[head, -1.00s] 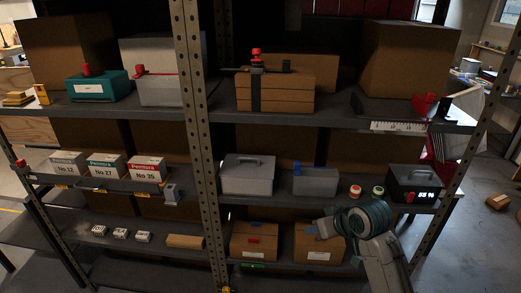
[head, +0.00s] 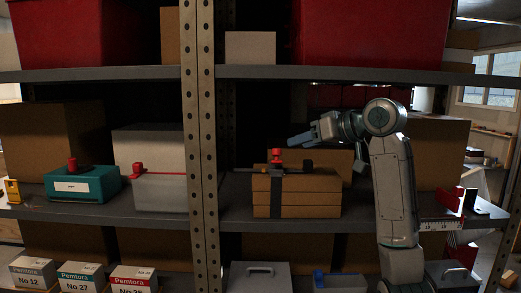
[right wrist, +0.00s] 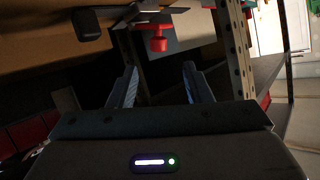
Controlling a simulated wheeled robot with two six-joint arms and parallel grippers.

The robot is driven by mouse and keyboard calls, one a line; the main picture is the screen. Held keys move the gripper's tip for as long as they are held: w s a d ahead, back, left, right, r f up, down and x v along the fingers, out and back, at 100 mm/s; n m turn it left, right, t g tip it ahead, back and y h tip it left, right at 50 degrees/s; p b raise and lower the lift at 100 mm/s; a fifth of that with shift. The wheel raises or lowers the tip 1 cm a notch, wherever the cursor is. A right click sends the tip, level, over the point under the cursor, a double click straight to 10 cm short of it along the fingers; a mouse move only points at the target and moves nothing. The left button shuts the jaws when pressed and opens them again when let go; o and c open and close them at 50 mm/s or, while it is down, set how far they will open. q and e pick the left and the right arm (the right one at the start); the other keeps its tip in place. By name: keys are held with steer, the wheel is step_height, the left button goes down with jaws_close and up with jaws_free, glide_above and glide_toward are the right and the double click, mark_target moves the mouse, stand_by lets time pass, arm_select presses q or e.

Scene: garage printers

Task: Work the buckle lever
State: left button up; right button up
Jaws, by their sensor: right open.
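A brown box (head: 305,197) of stacked slats stands on the middle shelf with a black strap (head: 262,197) around it. A dark buckle bar (head: 290,170) with a red knob (head: 276,155) sits on its top. My right gripper (head: 305,137) is open and empty, above and slightly right of the knob. In the right wrist view, the red knob (right wrist: 158,43) shows beyond the open fingers (right wrist: 161,73), apart from them, with a black block (right wrist: 90,25) to its left. My left gripper is not in view.
A metal upright (head: 200,150) stands left of the strapped box. The upper shelf edge (head: 350,75) runs above my right gripper. A teal box (head: 82,186) and a grey box with a red lever (head: 160,190) stand left of the upright.

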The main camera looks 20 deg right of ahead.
mark_target(280, 150)
steer(key=p+x, duration=0.5)
steer(key=x, duration=0.2)
steer(key=shift+w+a, duration=0.1)
steer(key=shift+w, duration=0.15)
steer(key=shift+w+a+f+p, duration=0.2)
steer(key=shift+w+f+p, duration=0.05)
steer(key=shift+w+p, duration=0.05)
steer(key=shift+s+d, duration=0.1)
steer(key=shift+d, duration=0.05)
steer(key=shift+c, duration=1.2)
steer(key=c, duration=0.7)
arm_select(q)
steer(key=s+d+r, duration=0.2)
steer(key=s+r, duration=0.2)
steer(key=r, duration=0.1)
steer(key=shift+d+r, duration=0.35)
arm_select(e)
jaws_close()
